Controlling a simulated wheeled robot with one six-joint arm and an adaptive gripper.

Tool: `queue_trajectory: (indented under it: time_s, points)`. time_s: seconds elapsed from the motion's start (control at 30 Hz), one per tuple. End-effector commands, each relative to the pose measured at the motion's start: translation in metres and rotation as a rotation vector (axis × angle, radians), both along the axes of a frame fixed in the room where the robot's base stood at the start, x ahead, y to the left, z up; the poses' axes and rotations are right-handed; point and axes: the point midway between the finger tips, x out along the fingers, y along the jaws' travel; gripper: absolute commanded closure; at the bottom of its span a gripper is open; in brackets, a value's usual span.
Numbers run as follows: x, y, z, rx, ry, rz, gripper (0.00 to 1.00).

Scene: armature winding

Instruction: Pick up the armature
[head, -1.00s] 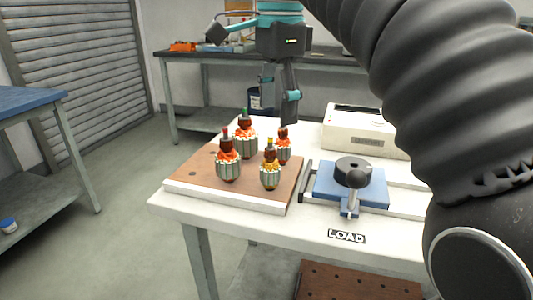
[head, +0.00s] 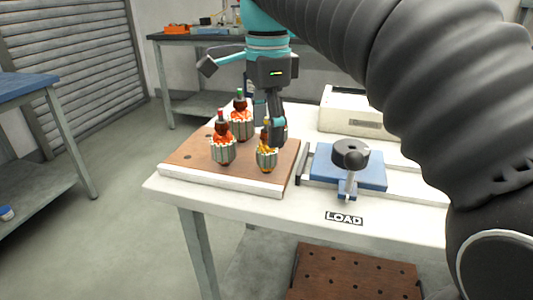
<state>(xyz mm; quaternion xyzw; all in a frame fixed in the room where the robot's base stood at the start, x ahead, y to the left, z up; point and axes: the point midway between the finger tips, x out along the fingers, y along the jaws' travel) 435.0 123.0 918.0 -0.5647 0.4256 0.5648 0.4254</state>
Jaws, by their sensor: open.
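Several armatures with striped cores and orange or yellow windings stand upright on a brown wooden board (head: 185,160). In the head view, one with a red tip (head: 223,150) is at the front left and one with a green tip (head: 241,127) at the back left. One with yellow windings (head: 266,160) is at the front right. The fourth, at the back right, is mostly hidden behind my gripper. My gripper (head: 269,132) is open and points down over the right-hand armatures. It overlaps the yellow one's top; I cannot tell whether it touches anything.
A blue fixture plate with a dark round part (head: 350,153) and a lever sits on rails right of the board. A LOAD label (head: 344,218) is at the table's front edge. A cream box (head: 352,112) stands behind. A workbench (head: 180,38) is at the back.

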Motion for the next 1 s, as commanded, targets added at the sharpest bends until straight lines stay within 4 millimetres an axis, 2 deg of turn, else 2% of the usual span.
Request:
queue_trajectory:
  time_s: [0.3,0.63,0.67,0.9,0.93,1.0]
  points:
    - [-0.003,0.0,-0.042,-0.001,0.002,0.0,0.3]
    - [-0.002,0.0,-0.048,0.0,-0.001,0.0,0.3]
    - [-0.002,0.0,-0.048,0.0,-0.001,0.0,0.35]
    - [-0.002,0.0,-0.048,0.0,0.0,0.0,0.95]
    - [-0.002,0.0,-0.048,0.0,0.0,0.0,1.0]
    - [-0.002,0.0,-0.048,0.0,-0.001,0.0,1.0]
